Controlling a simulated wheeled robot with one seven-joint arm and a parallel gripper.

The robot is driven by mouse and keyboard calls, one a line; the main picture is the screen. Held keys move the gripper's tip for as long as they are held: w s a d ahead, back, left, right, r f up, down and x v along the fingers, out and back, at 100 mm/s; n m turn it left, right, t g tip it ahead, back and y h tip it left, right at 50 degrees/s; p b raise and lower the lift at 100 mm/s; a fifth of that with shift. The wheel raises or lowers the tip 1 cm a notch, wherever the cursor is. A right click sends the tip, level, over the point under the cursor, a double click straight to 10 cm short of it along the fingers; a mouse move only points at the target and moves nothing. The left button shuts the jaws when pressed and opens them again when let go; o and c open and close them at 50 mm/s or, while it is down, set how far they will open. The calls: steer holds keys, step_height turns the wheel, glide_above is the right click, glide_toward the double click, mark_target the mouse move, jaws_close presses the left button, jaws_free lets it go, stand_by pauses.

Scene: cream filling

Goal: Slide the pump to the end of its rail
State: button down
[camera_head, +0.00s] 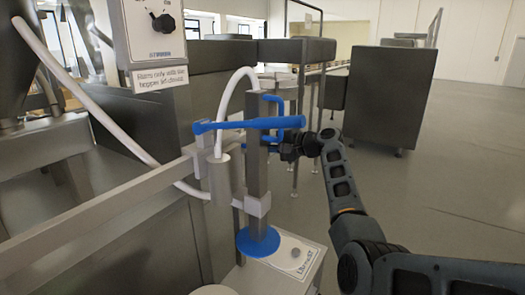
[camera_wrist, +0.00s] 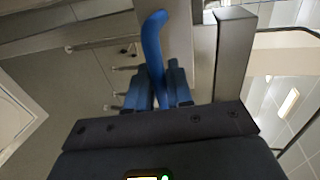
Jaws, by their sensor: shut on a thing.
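The pump (camera_head: 257,178) is an upright grey column with a blue round nozzle foot (camera_head: 258,242), a blue horizontal lever (camera_head: 250,124) and a white hose (camera_head: 225,100). It stands at the right end of the grey rail (camera_head: 95,212) as far as this view shows; the exact rail end is hidden behind it. My gripper (camera_head: 287,148) is at the column's right side, shut on the pump's blue curved handle. In the wrist view the blue handle (camera_wrist: 152,40) rises from between the fingers of my gripper (camera_wrist: 161,82), with the grey column beside it (camera_wrist: 233,55).
A control box (camera_head: 150,30) with a black knob is at upper left. A grey cabinet (camera_head: 388,95) stands behind my arm. Open floor (camera_head: 455,170) lies to the right.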

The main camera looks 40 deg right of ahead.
steer(key=shift+d, duration=0.3)
steer(key=c, duration=1.3)
jaws_free()
steer(key=shift+d, duration=0.1)
steer(key=shift+c, duration=0.2)
steer(key=shift+o, duration=0.8)
steer(key=v, duration=0.7)
steer(key=shift+s, duration=0.35)
steer(key=shift+r, duration=0.1)
